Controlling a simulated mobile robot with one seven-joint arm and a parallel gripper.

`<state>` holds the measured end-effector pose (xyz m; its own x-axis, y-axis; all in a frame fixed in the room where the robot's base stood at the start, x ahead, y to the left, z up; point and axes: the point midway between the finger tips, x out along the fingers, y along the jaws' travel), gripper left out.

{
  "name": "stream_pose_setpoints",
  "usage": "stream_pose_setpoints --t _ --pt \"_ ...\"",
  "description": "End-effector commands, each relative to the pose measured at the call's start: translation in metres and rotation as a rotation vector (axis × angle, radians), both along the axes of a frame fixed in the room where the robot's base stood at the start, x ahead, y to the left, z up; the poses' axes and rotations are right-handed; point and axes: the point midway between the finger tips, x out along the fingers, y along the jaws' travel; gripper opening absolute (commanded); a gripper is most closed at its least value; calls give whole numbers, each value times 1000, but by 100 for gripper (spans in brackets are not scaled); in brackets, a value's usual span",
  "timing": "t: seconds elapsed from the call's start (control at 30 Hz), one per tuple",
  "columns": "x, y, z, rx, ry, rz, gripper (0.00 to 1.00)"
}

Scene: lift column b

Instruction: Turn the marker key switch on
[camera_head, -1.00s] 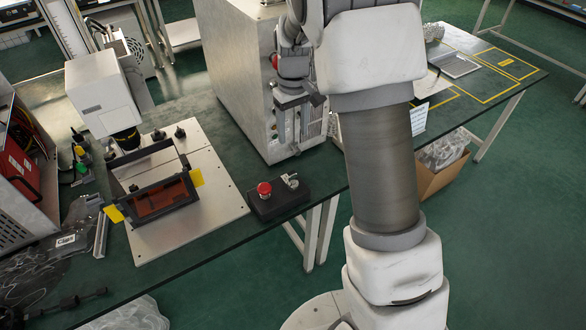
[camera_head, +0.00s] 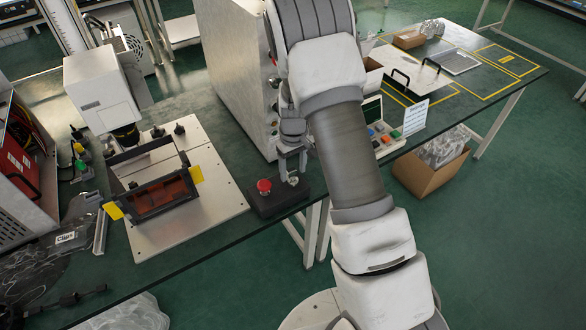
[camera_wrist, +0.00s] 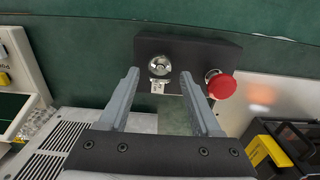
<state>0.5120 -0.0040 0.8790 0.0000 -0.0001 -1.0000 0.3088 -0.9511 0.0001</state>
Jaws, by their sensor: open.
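The key switch (camera_wrist: 160,68) is a round silver lock on a black control box (camera_wrist: 188,45), with a pale key or tag hanging at its lower edge. In the head view the key switch (camera_head: 293,181) sits on the right half of the box (camera_head: 268,205), partly hidden by my gripper. A red mushroom button (camera_head: 264,186) stands beside it; it also shows in the wrist view (camera_wrist: 222,87). My gripper (camera_wrist: 160,78) is open and empty, its two fingers reaching toward the box on either side of the key switch. I cannot tell whether they touch anything.
The marking machine (camera_head: 105,90) and its base plate with a dark frame (camera_head: 215,215) stand to the left. A tall metal cabinet (camera_head: 232,80) rises behind the box. The table's front edge runs close to the box.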

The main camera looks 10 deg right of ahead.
Motion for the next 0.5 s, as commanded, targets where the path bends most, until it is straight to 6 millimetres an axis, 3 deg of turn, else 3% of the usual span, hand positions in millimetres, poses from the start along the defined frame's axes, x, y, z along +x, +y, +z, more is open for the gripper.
stream_pose_setpoints --t 0.2,0.5 --pt "0 0 0 0 0 0 65" --pt "0 0 0 0 0 0 13"
